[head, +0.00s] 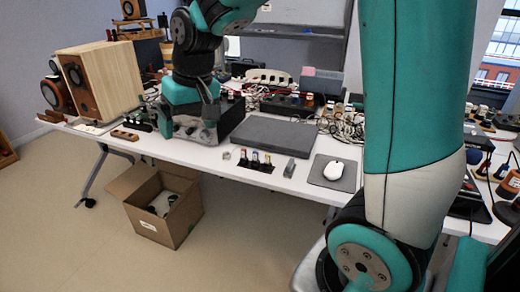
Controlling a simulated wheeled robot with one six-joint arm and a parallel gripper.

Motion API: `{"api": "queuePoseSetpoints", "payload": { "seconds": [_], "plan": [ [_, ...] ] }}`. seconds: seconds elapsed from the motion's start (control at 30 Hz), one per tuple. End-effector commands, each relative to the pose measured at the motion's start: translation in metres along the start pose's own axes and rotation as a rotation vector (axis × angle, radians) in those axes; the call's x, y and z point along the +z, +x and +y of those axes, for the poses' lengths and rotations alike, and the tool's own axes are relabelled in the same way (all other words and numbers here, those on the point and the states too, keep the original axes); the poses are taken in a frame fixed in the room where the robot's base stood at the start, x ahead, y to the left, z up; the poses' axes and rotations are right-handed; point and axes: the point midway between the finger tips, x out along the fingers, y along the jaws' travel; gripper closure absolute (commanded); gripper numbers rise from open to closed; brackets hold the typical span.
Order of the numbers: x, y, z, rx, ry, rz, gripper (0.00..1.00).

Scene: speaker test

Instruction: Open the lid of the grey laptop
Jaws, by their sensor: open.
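The grey laptop (274,137) lies closed and flat on the white table, near the middle of the head view. Its lid is down. My gripper (209,112) points downward to the left of the laptop, in front of a dark box-shaped device (230,120). It is open, and I see nothing held in it. It looks apart from the laptop; its exact height over the table is hard to tell. Its fingers are small and partly blend with the dark things behind.
A white mouse (333,170) on a grey pad (322,179) lies right of the laptop. Connectors (255,158) stand in front of it, cables (345,125) behind. A wooden speaker (112,80) stands at left. An open cardboard box (165,210) is on the floor.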

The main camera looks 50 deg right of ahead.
Motion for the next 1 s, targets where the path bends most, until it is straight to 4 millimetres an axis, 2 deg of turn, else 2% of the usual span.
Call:
{"api": "queuePoseSetpoints", "payload": {
  "seconds": [0.03,0.07,0.1,0.17,0.2,0.3,0.4,0.5,0.67,1.0],
  "plan": [
    [-0.035,0.033,0.043,0.064,0.148,0.024,0.11],
    [-0.055,0.043,0.068,0.103,0.237,0.043,0.11],
    [-0.077,0.055,0.102,0.152,0.35,0.069,0.11],
    [-0.101,0.072,0.155,0.221,0.512,0.105,0.11],
    [-0.112,0.082,0.188,0.263,0.611,0.127,0.11],
    [-0.126,0.101,0.259,0.347,0.813,0.174,0.11],
    [-0.129,0.112,0.305,0.402,0.947,0.206,0.11],
    [-0.128,0.117,0.33,0.43,1.014,0.224,0.11],
    [-0.127,0.131,0.343,0.439,1.034,0.227,0.11],
    [-0.125,0.197,0.376,0.437,1.031,0.224,0.11]
  ]
}}
